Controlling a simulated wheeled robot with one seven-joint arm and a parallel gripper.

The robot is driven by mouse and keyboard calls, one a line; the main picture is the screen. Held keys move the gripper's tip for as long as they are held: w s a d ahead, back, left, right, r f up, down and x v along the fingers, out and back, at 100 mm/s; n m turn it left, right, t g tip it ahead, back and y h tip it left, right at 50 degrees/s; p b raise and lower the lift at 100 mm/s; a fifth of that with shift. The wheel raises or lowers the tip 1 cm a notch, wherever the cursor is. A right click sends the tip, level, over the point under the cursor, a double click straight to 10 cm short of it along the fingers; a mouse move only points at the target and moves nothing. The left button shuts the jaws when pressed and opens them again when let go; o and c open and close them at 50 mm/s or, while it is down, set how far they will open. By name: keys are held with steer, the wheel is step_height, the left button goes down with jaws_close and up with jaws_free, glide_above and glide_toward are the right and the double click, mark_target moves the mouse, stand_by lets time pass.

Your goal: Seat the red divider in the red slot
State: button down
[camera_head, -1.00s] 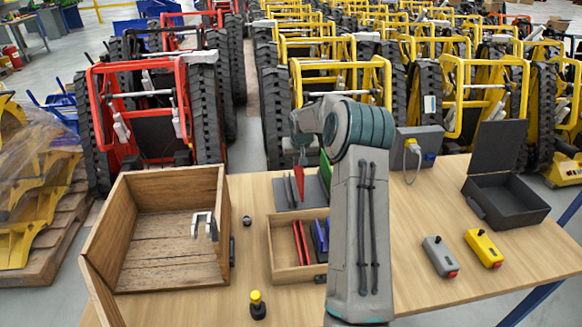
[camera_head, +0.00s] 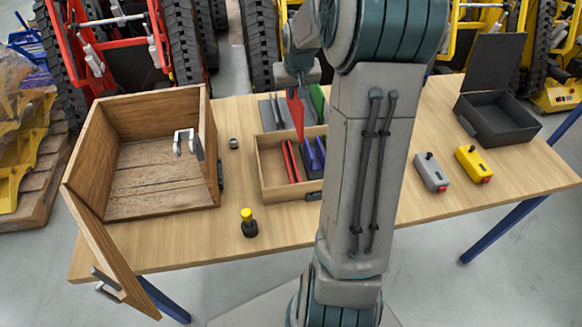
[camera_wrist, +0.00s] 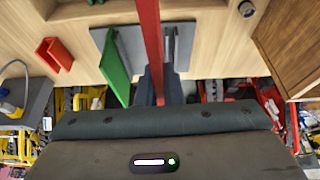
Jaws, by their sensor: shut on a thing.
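The red divider (camera_head: 297,112) hangs upright from my gripper (camera_head: 296,80), which is shut on it. Its lower end overlaps the back wall of the wooden tray in the head view; I cannot tell its height above it. In the wrist view the red divider (camera_wrist: 152,45) runs from between the fingers (camera_wrist: 158,88) to the top edge. The red slot, a pair of thin red rails (camera_head: 291,162), stands in the wooden tray (camera_head: 279,192), left of a blue pair (camera_head: 314,153). The divider is apart from the red rails in the head view.
Behind the tray, a grey rack (camera_wrist: 185,50) holds a green divider (camera_wrist: 113,68). A red channel-shaped piece (camera_wrist: 55,54) lies beside it. An open wooden box (camera_head: 160,207), a yellow-topped knob (camera_head: 248,222) and two control boxes (camera_head: 430,172) stand around. My arm hides the tray's right side.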

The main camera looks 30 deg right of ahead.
steer(key=s+a+f+b, duration=0.1)
steer(key=s+a+b, duration=0.1)
steer(key=s+a, duration=0.4)
step_height(320, 180, down, 10)
steer(key=s+d, duration=0.1)
steer(key=shift+s+f, duration=0.2)
steer(key=shift+s, duration=0.1)
steer(key=shift+f, duration=0.1)
steer(key=shift+f+b, duration=0.15)
steer(key=shift+b, duration=0.2)
steer(key=c, duration=1.6)
jaws_free()
steer(key=shift+o, duration=0.2)
steer(key=shift+r, duration=0.25)
